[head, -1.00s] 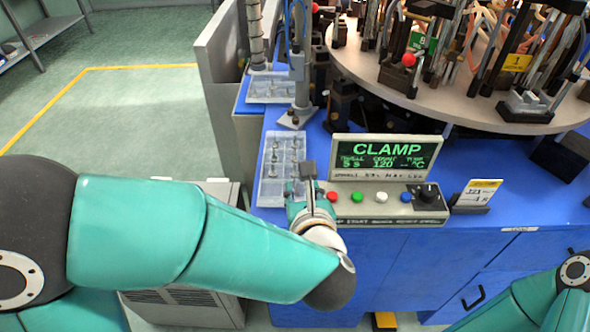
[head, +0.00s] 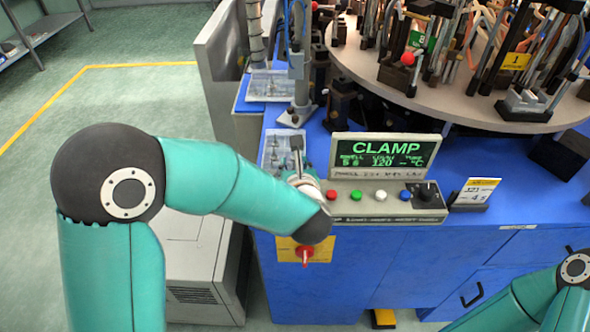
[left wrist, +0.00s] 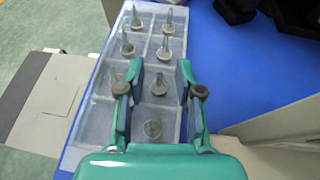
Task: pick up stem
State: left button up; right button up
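The stems are small metal pieces, each with a thin upright pin on a round head, set in the compartments of a clear tray (left wrist: 96,122) in the left wrist view. One stem (left wrist: 159,84) lies between the two fingers of my left gripper (left wrist: 160,68), which is open. Another stem (left wrist: 152,129) is nearer the palm, and several more stand further up the tray. No contact between fingers and stem can be made out. In the head view my left gripper (head: 297,148) is over the tray (head: 271,140) and hides part of it. My right gripper is out of view.
The control panel (head: 387,205) with coloured buttons and the CLAMP display (head: 385,158) stands just right of the gripper. A metal post (head: 300,92) rises behind the tray. A second tray (head: 268,86) lies further back. The round turntable (head: 455,103) fills the upper right.

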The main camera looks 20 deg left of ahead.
pick_arm(q)
grip_shut()
jog(key=shift+r, duration=0.1)
dwell(0.3)
